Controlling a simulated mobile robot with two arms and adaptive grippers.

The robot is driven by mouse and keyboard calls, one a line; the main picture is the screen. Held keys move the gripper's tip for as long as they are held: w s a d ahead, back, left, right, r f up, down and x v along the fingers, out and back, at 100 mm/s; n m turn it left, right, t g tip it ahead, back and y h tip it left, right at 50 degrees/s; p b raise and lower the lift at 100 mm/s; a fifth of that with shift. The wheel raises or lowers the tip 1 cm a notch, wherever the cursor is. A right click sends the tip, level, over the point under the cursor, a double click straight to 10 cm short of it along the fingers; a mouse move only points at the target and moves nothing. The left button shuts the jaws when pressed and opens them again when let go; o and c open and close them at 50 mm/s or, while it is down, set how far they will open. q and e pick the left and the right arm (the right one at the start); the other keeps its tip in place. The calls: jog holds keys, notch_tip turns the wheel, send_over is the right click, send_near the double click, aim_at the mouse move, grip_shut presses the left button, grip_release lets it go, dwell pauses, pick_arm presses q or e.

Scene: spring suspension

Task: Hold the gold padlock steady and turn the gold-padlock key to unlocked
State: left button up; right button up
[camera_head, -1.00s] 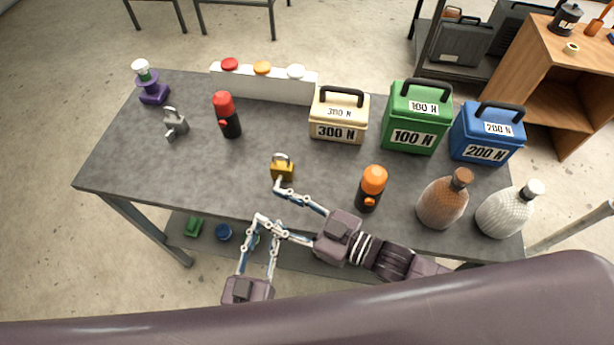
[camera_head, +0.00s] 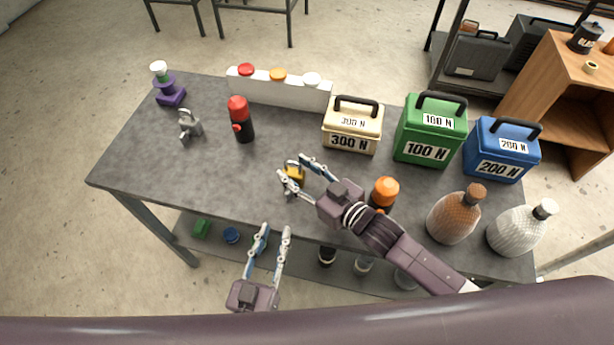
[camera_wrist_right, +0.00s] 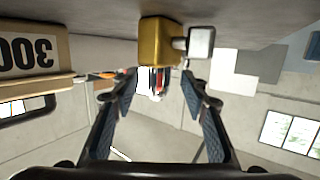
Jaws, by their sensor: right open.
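The gold padlock (camera_head: 296,173) stands near the table's front edge, partly hidden by my right gripper (camera_head: 292,166). The right gripper is open, one finger on either side of the padlock in the head view. In the right wrist view the padlock (camera_wrist_right: 158,42) lies beyond the open fingertips, with no visible contact. A silvery square piece on a short stub (camera_wrist_right: 201,42) sticks out beside it and looks like the key. My left gripper (camera_head: 276,228) is open and empty, in front of the table's front edge.
An orange-capped bottle (camera_head: 384,192) stands close to my right wrist. The cream 300 N box (camera_head: 350,128) is behind it. A grey padlock (camera_head: 189,126) and a red-and-black bottle (camera_head: 241,120) stand further left. The table's front left (camera_head: 190,185) is clear.

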jog(key=shift+w+a, duration=0.2)
grip_shut()
dwell(0.3)
pick_arm(q)
jog(key=shift+c, duration=0.4)
